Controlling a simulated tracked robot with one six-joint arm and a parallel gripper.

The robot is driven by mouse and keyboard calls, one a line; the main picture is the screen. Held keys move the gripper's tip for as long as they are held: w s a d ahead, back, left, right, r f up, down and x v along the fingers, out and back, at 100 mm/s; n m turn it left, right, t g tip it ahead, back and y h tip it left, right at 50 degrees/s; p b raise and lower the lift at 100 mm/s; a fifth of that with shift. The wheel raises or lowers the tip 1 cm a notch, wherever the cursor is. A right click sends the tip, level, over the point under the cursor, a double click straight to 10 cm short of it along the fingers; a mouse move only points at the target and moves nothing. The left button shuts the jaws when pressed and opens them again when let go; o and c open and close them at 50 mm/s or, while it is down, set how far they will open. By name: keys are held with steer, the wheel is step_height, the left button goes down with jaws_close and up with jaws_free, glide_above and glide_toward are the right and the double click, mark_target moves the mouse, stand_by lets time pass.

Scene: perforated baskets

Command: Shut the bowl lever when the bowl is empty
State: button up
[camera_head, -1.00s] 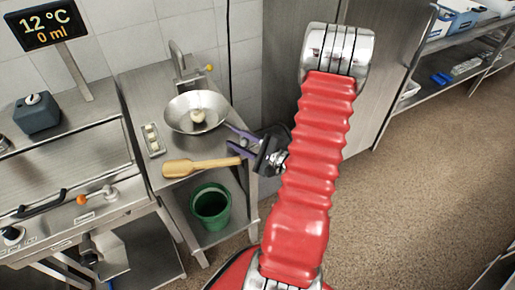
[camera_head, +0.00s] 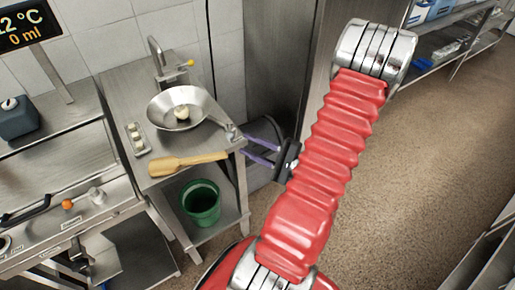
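A shallow metal bowl (camera_head: 160,104) sits on the steel table below the tap, with a pale roundish lump (camera_head: 181,114) inside it. A grey metal handle-like part (camera_head: 229,130) sticks out from the bowl's right side toward the table corner; I cannot tell if this is the bowl lever. My gripper (camera_head: 244,146) has its two purple fingers spread apart and pointing left, just right of that part and the table edge. Nothing shows between the fingers. I cannot tell whether a fingertip touches the metal part.
A wooden spatula (camera_head: 188,163) lies on the table front, beside a small tray (camera_head: 137,138) of pale pieces. A tap (camera_head: 156,58) with a yellow-tipped lever stands behind the bowl. A green bucket (camera_head: 201,203) stands on the lower shelf. A display (camera_head: 27,25) reads 0 ml.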

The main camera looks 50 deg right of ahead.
steer(key=shift+s+d, duration=0.1)
steer(key=shift+s, duration=0.95)
steer(key=shift+w+a+r, duration=0.1)
steer(key=shift+w+a, duration=0.1)
steer(key=c, duration=0.3)
steer(key=w+a+r+n+g+y, duration=0.1)
steer(key=a, duration=0.1)
steer(key=w+a+n+g+y, duration=0.1)
steer(key=a+n+y, duration=0.1)
steer(key=a, duration=0.1)
steer(key=w+a+r+n+g+y, duration=0.1)
steer(key=a+y, duration=0.1)
steer(key=shift+w+a+r+n, duration=0.2)
steer(key=shift+w+r+n, duration=0.1)
steer(key=shift+w, duration=0.05)
jaws_close()
steer(key=s+a+r+n+g, duration=0.1)
steer(key=a+r+n+g, duration=0.1)
steer(key=a+n+g, duration=0.65)
steer(key=s+a+r+n+g, duration=0.1)
steer(key=a+r+n+g, duration=0.3)
steer(key=a, duration=0.7)
steer(key=a+r+n+t+h, duration=0.3)
steer(key=r+n+h, duration=0.3)
steer(key=r, duration=0.3)
steer(key=shift+w+a+r+h, duration=0.2)
steer(key=shift+r+h, duration=0.1)
steer(key=shift+h, duration=0.1)
